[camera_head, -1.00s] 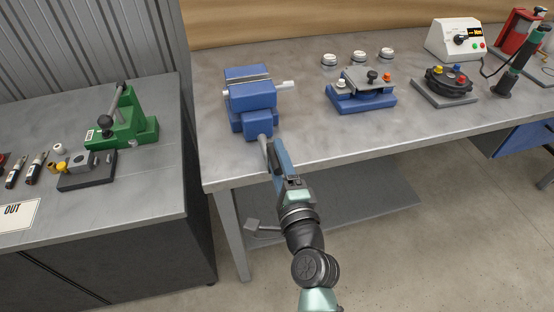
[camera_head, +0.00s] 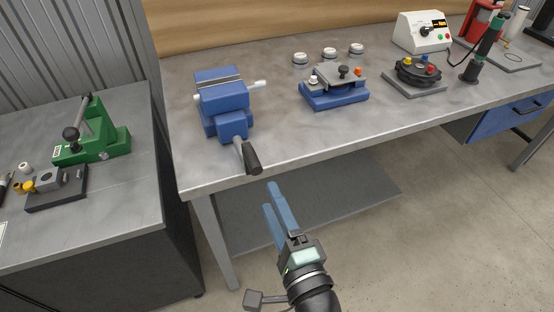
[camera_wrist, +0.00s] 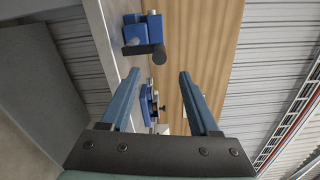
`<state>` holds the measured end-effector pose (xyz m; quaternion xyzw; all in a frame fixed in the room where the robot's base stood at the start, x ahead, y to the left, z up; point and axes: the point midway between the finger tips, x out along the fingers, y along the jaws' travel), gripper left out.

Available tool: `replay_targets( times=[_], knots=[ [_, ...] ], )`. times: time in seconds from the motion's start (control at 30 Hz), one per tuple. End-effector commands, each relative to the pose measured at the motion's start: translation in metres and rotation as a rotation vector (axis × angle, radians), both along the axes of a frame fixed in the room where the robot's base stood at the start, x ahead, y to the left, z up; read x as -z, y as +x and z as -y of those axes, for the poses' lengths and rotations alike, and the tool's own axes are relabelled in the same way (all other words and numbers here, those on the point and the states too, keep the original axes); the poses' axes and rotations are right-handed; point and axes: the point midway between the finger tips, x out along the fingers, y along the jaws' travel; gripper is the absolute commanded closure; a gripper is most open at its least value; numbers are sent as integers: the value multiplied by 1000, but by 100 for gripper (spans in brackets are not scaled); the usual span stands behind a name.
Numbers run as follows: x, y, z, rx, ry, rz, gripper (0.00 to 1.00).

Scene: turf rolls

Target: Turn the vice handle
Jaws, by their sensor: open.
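The blue vice (camera_head: 222,98) stands on the grey workbench near its left front corner.
The workbench (camera_head: 275,140) also holds a blue fixture (camera_head: 333,92), a round dark fixture with coloured knobs (camera_head: 418,72) and a white control box (camera_head: 422,32). A green toggle press (camera_head: 95,140) stands on the left bench. The space before the bench edge is open.

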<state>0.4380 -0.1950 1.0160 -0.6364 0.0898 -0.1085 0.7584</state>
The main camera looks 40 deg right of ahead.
Motion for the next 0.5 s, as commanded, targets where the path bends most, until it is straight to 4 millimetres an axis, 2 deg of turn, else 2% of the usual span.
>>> replay_targets(
  times=[0.2,0.5],
  knots=[
    [0,-15,-4,2,-1,0,38],
    [0,-16,-4,1,-1,0,38]
  ],
)
